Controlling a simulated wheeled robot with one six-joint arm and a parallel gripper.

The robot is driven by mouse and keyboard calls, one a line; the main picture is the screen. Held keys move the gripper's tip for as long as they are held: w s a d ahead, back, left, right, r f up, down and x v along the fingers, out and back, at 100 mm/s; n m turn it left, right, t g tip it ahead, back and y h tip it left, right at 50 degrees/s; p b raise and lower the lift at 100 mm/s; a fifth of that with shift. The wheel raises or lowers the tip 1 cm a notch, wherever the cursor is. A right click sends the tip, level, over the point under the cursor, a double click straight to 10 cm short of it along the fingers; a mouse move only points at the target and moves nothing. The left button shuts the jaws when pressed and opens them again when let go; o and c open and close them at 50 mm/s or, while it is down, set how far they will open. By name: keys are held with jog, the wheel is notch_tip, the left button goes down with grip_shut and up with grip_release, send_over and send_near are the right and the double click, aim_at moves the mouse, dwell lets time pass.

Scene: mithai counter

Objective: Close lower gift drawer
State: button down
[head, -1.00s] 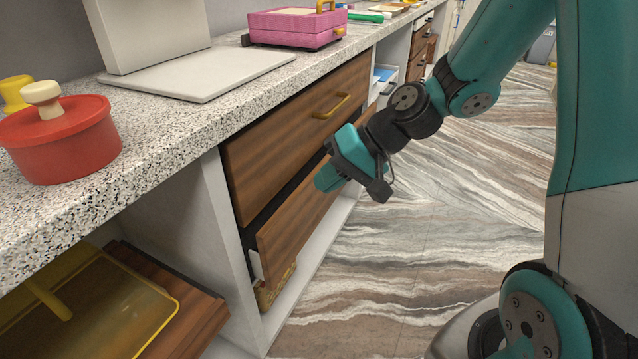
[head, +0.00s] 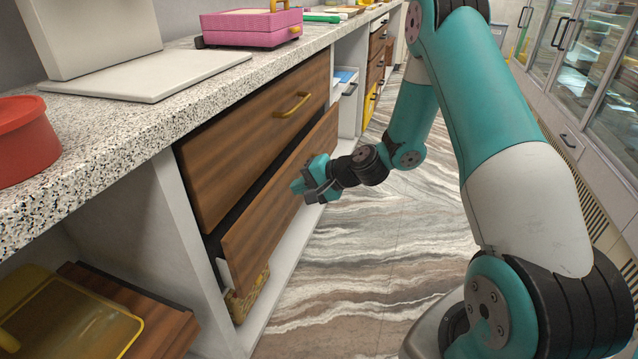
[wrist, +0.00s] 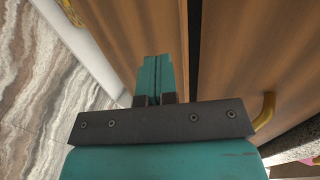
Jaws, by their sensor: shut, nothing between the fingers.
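The lower drawer (head: 262,222) has a brown wood front that stands out a little from the cabinet, with a pale side and a dark gap showing above it. In the wrist view its front (wrist: 135,35) fills the area left of the dark gap. My gripper (head: 298,187) is shut and empty, right at this front; I cannot tell whether it touches. In the wrist view the closed fingers (wrist: 157,60) point at the drawer front near its upper edge. No handle of the lower drawer is visible.
The upper drawer (head: 235,145) with a brass handle (head: 292,105) sits above. The speckled counter (head: 130,125) holds a red pot (head: 22,140) and a pink box (head: 250,28). A yellow tray (head: 75,325) lies in the open bay at lower left. The aisle floor (head: 370,250) is clear.

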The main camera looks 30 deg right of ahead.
aim_at(275, 185)
jog(key=shift+w+a, duration=1.25)
jog(key=shift+w, duration=0.3)
